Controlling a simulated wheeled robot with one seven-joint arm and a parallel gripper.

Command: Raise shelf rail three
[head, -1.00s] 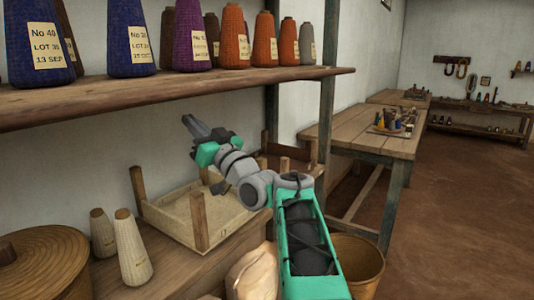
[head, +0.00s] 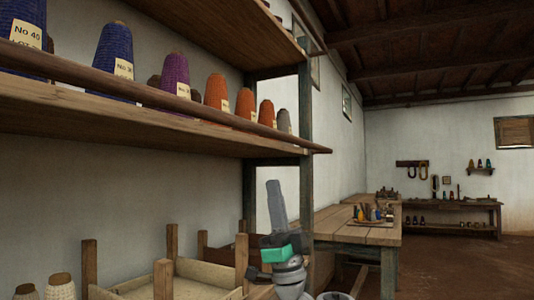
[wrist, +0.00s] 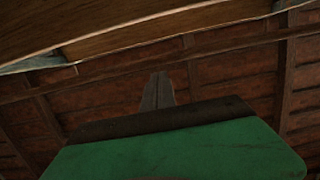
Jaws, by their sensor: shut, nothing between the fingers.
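A long brown wooden rail (head: 200,112) runs along the front edge of the middle shelf (head: 160,133) in the head view. Another rail (head: 306,22) shows along the front of the upper shelf (head: 240,28). No number shows on either, so I cannot tell which is rail three. My gripper (head: 274,184) points upward, its grey fingers together and empty. In the picture it is below the right end of the middle shelf; I see no contact with the rail. The wrist view shows the closed fingers (wrist: 160,76) pointing up at the roof.
Yarn cones, blue (head: 114,48), purple (head: 174,80) and orange (head: 217,92) among them, stand behind the middle rail. A dark post (head: 306,195) carries the shelf's right end. Below are an open wooden crate (head: 190,270) and pale cones (head: 60,287). A table (head: 350,228) stands beyond.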

